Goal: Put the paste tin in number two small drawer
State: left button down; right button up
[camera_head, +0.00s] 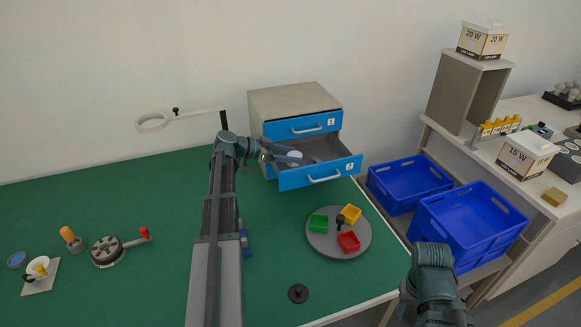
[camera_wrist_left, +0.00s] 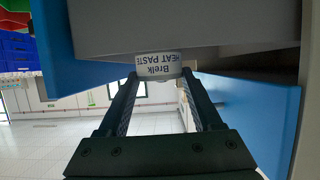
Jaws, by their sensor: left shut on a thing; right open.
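The white paste tin (camera_head: 294,155) is between the fingertips of my left gripper (camera_head: 284,156), over the open number two small drawer (camera_head: 318,174). In the left wrist view the tin (camera_wrist_left: 158,66), labelled "HEAT PASTE", sits between the two fingertips (camera_wrist_left: 159,78), its lettering upside down. My left gripper is shut on it. The drawer is the lower blue one, pulled out; I cannot tell whether the tin touches its floor. My right arm shows at the lower right of the head view, but its fingers are not visible.
The number one drawer (camera_head: 302,125) above is shut. A grey turntable (camera_head: 322,247) with coloured bins stands in front of the cabinet (camera_head: 295,99). Blue crates (camera_head: 470,222) stand to the right. A magnifier lamp (camera_head: 152,123) is at the left. The green mat (camera_head: 150,190) has clear room.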

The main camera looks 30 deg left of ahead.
pick_arm(q)
notch_tip(320, 180, down, 4)
jog(key=b, duration=0.3)
jog(key=shift+r, duration=0.2)
jog(key=shift+c, duration=0.3)
grip_release()
jog(key=shift+f, duration=0.1)
